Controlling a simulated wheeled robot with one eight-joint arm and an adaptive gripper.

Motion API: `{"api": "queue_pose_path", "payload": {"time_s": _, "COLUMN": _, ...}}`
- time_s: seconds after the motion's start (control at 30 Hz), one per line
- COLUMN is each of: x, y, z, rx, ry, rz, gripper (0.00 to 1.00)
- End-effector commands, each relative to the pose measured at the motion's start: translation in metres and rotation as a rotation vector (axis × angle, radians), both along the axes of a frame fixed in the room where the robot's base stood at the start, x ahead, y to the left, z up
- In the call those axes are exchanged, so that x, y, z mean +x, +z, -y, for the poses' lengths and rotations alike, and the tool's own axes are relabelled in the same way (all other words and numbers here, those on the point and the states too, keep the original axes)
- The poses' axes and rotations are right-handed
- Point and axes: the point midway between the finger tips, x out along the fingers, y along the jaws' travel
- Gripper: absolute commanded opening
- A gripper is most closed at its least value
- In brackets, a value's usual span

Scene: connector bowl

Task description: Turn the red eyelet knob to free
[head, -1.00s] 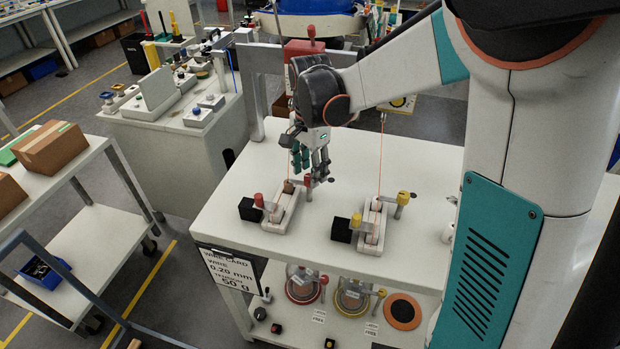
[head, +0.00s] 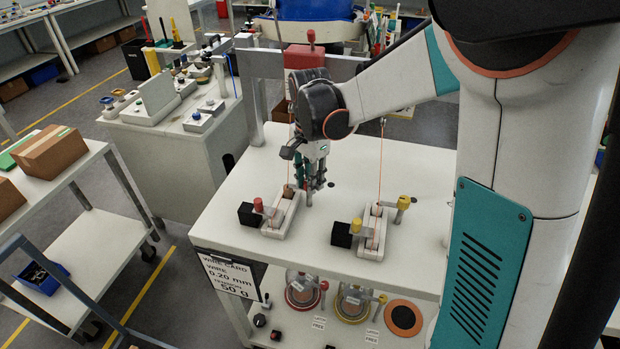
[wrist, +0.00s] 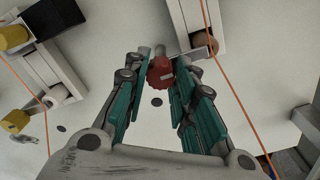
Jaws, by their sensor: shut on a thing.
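The red eyelet knob (wrist: 160,72) sits between my gripper's teal fingers in the wrist view, with a pale mark on its face. My gripper (wrist: 161,84) is shut on it. In the head view my gripper (head: 312,186) points down beside the left wire unit (head: 281,216), and its fingers hide the eyelet knob. Another red knob (head: 258,205) stands on that unit next to a black block (head: 249,214). A thin orange wire rises from the unit. How far the eyelet knob is turned cannot be told.
The right wire unit (head: 372,236) carries yellow knobs (head: 403,202) and its own orange wire (head: 381,155). The white tabletop (head: 330,268) is clear in front. A wire card (head: 228,273) hangs on its left front edge. Glass-covered spools (head: 302,292) stand on the shelf below.

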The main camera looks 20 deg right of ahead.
Motion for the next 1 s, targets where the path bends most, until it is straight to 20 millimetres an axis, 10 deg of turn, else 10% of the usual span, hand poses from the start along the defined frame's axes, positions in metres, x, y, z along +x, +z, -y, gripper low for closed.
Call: {"api": "queue_pose_path", "payload": {"time_s": 1.0, "x": 0.0016, "y": 0.0009, "z": -0.0014, "rx": 0.0, "ry": 0.783, "rz": 0.0, "gripper": 0.0}}
